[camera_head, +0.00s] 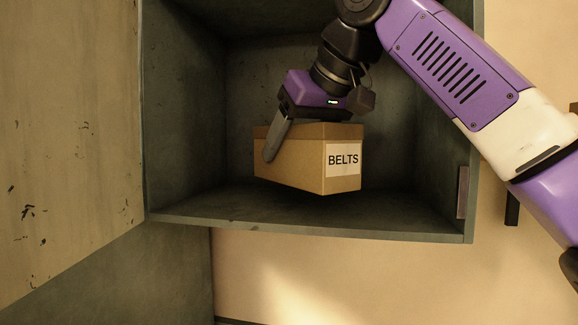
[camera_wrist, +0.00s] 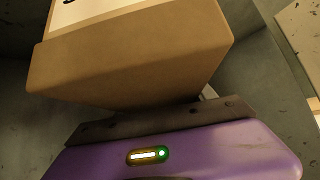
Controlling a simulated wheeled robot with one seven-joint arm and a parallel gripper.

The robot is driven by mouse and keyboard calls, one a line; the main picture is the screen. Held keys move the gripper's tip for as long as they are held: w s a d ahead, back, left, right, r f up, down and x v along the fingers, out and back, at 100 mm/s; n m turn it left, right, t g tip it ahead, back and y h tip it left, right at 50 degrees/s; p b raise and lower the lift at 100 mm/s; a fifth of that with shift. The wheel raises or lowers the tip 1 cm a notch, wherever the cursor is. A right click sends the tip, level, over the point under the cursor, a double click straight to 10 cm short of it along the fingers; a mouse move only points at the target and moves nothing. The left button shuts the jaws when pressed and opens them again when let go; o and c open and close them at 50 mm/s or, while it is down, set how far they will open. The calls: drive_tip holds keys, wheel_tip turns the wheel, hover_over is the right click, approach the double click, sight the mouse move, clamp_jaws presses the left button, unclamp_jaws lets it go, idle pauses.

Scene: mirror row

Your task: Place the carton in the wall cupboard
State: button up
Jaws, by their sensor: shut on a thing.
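The carton (camera_head: 290,162) is a brown cardboard box with a white label reading BELTS. It is inside the open wall cupboard (camera_head: 300,228), a dark grey-green box. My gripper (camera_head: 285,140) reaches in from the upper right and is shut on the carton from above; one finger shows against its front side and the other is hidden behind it. The carton looks slightly tilted and a little above the cupboard floor, with a dark shadow under it. In the wrist view the carton (camera_wrist: 130,60) fills the upper part, close to my gripper's purple body.
A worn beige cupboard door (camera_head: 70,130) stands open at the left. A small dark plate (camera_head: 462,192) is on the cupboard's right front edge. The cupboard floor shows free room left and right of the carton. Below the cupboard is a pale wall (camera_head: 380,280).

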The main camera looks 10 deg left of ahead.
sight(294, 167)
drive_tip(key=shift+f+b, duration=1.3)
drive_tip(key=shift+f, duration=0.55)
drive_tip(key=shift+r, duration=0.15)
drive_tip(key=o, duration=1.7)
drive_tip(key=shift+c, duration=0.2)
drive_tip(key=b+v, duration=0.2)
drive_tip(key=v, duration=1)
drive_tip(key=shift+s, duration=0.1)
